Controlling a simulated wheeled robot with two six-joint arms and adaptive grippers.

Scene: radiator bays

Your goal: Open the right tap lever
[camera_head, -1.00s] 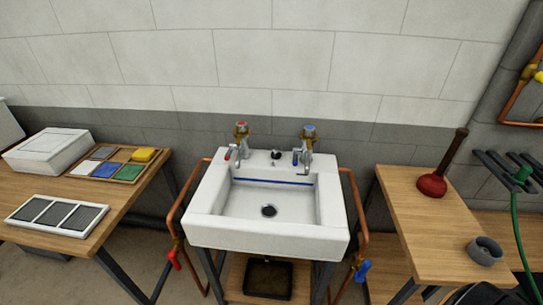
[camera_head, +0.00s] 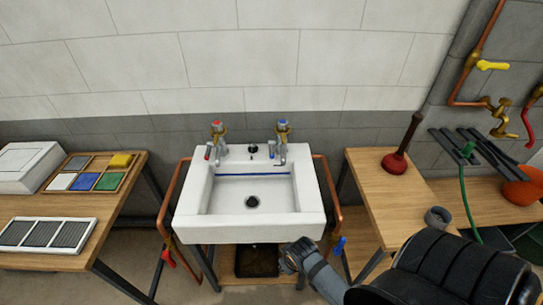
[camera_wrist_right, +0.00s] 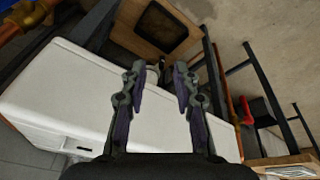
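The white sink (camera_head: 186,222) carries two brass taps. The right tap (camera_head: 282,135) has a blue cap, and a small blue lever (camera_head: 271,149) shows at its left side. The left tap (camera_head: 217,135) has a red cap and a red lever. My right gripper (camera_head: 294,255) is low in front of the sink's front right corner, well short of the right tap. In the right wrist view its two fingers (camera_wrist_right: 160,80) are apart with nothing held between them, over the white sink (camera_wrist_right: 60,95). My left gripper is not in view.
Copper pipes flank the sink; the right one has a blue handle (camera_head: 338,246), the left a red handle (camera_head: 168,257). A plunger (camera_head: 396,165) and grey cup (camera_head: 437,217) stand on the right bench. The left bench holds coloured pads (camera_head: 108,181). The basin is empty.

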